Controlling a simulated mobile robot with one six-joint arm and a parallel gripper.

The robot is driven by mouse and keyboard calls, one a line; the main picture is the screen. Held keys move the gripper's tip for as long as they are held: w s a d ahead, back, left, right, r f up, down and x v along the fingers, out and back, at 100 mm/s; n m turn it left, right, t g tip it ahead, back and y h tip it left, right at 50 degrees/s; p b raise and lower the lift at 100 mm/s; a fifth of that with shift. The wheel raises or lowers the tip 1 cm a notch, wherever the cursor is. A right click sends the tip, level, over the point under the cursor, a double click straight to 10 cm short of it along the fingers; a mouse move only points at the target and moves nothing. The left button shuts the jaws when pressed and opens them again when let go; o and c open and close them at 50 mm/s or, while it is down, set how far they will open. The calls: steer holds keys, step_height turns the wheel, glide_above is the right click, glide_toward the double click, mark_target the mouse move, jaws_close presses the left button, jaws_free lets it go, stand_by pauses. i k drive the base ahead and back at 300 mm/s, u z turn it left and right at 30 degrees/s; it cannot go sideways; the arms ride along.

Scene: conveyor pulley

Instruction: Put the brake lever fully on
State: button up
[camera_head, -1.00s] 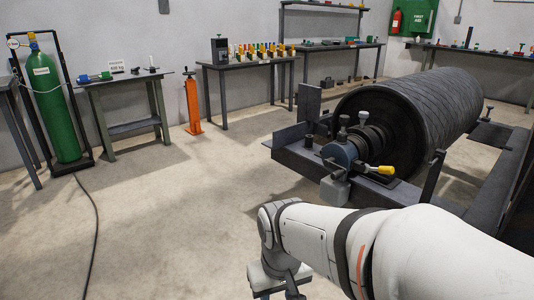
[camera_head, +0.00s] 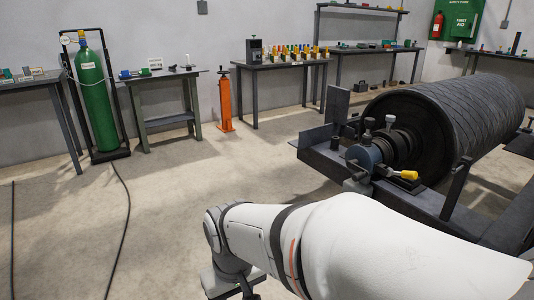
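A lever with a yellow grip (camera_head: 409,175) sticks out to the right from the hub at the near end of the large dark pulley drum (camera_head: 450,110). It looks like the brake lever and lies close to level. A blue round housing (camera_head: 364,157) sits beside it at its left. My gripper (camera_head: 246,293) is at the bottom edge, left of and nearer than the lever and well apart from it. Only part of it shows, and its fingertips are cut off by the frame, so open or shut cannot be told.
The drum rests in a dark steel frame (camera_head: 440,205) on the right. A green gas cylinder (camera_head: 96,105), an orange stand (camera_head: 226,100) and workbenches (camera_head: 290,68) line the wall. A black hose (camera_head: 127,215) lies on the floor. The middle floor is clear.

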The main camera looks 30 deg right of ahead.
mark_target(413, 175)
steer(key=z, duration=0.05)
steer(key=i, duration=0.5)
steer(key=z, duration=2.3)
steer(key=i, duration=0.5)
steer(key=u, duration=0.05)
